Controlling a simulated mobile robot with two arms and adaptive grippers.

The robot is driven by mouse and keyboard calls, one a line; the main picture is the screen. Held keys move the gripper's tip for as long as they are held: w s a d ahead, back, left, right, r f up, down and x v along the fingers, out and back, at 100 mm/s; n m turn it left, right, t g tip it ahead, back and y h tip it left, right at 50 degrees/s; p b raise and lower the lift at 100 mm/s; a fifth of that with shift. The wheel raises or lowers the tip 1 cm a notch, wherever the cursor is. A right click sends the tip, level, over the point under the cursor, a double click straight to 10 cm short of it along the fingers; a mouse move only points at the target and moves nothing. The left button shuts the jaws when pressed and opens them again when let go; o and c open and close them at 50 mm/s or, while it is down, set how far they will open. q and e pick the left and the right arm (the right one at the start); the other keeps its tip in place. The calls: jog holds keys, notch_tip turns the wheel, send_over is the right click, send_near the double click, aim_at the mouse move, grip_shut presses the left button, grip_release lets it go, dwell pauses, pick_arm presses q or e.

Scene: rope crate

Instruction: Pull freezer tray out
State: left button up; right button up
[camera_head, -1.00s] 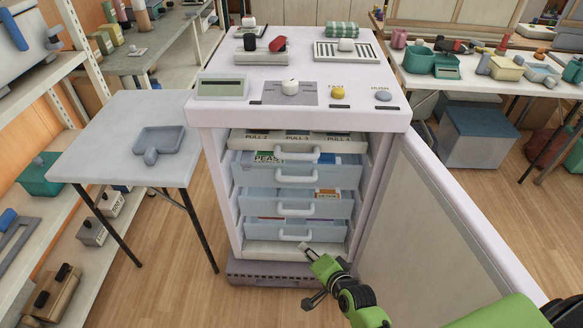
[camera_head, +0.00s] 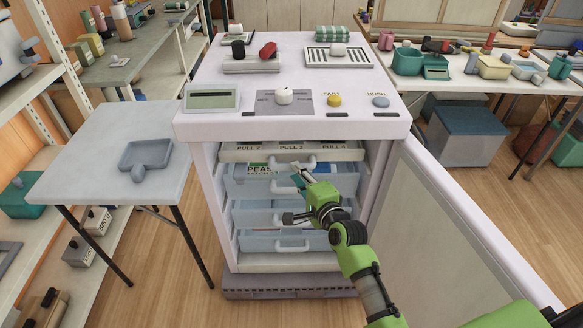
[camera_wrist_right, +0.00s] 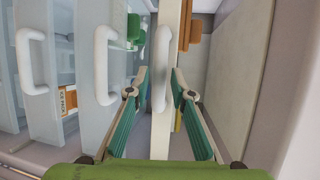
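The open freezer cabinet (camera_head: 228,190) holds a stack of trays. The cream top tray (camera_head: 240,155) has PULL labels and a white handle (camera_wrist_right: 163,55). My right gripper (camera_head: 295,193) is in front of the upper trays, fingers spread and empty. In the right wrist view, its teal-padded fingers (camera_wrist_right: 159,78) point at the cream tray's handle, which appears between the fingertips. I cannot tell whether they touch it. My left gripper is not in view.
The freezer door (camera_head: 430,235) stands open on the right, beside my right arm. A side table (camera_head: 95,170) with a grey scoop-like tray (camera_head: 146,158) stands at left. Various items sit on the freezer top (camera_head: 290,80). Floor is clear in front.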

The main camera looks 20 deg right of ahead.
jog(key=x, duration=0.3)
jog(key=shift+w+f, duration=0.15)
jog(key=shift+w, duration=0.55)
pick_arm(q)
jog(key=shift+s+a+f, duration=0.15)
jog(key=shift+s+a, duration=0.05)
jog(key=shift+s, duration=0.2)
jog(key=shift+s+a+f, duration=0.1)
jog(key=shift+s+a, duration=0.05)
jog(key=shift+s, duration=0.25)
pick_arm(e)
grip_shut()
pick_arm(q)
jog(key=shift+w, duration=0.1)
pick_arm(e)
jog(key=shift+a, duration=0.1)
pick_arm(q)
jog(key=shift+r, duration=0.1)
pick_arm(e)
jog(key=shift+s+f, duration=0.1)
